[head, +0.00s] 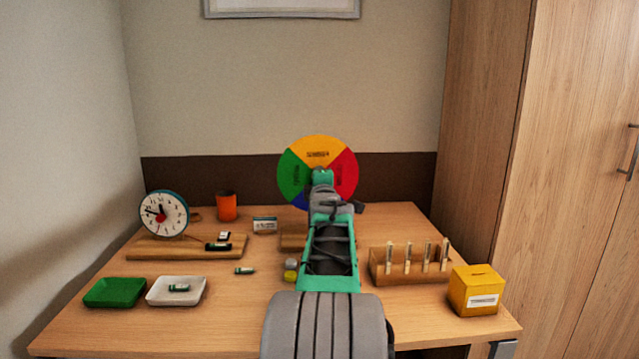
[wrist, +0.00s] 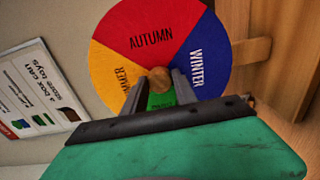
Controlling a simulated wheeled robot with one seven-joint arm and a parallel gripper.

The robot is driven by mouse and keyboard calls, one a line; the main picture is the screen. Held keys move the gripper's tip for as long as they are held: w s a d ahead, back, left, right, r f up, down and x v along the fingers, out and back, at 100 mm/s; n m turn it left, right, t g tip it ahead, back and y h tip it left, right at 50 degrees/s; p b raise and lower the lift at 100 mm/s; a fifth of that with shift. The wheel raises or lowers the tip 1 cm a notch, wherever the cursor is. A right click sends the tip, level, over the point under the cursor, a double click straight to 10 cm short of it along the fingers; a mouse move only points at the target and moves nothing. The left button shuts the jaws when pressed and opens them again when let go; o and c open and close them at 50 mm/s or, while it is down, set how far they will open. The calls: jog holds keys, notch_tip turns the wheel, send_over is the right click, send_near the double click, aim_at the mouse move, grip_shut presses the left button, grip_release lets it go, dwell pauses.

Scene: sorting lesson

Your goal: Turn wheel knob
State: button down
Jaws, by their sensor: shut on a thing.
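The season wheel (head: 337,153) stands at the back of the table, with yellow, red, green and blue sectors. In the wrist view the wheel (wrist: 136,36) fills the top middle, with a red AUTUMN sector, a blue WINTER sector, a yellow sector and a partly hidden green one. The round brown wooden knob (wrist: 159,79) is at its centre. My gripper (wrist: 158,84) is shut on the knob, one grey finger on each side. In the head view my arm and gripper (head: 322,178) cover the knob and the lower part of the wheel.
A clock (head: 164,214) on a wooden base, an orange cup (head: 226,206), a green tray (head: 114,292) and a white tray (head: 160,299) are at left. A wooden rack (head: 408,275) with several pegs and a yellow box (head: 475,290) are at right. A card (wrist: 38,92) shows beside the wheel.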

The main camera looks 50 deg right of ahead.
jog(key=c, duration=1)
grip_release()
jog(key=v, duration=0.7)
jog(key=shift+s+a+p, duration=0.25)
jog(key=shift+s+p, duration=0.05)
jog(key=shift+p, duration=0.1)
jog(key=shift+a, duration=0.1)
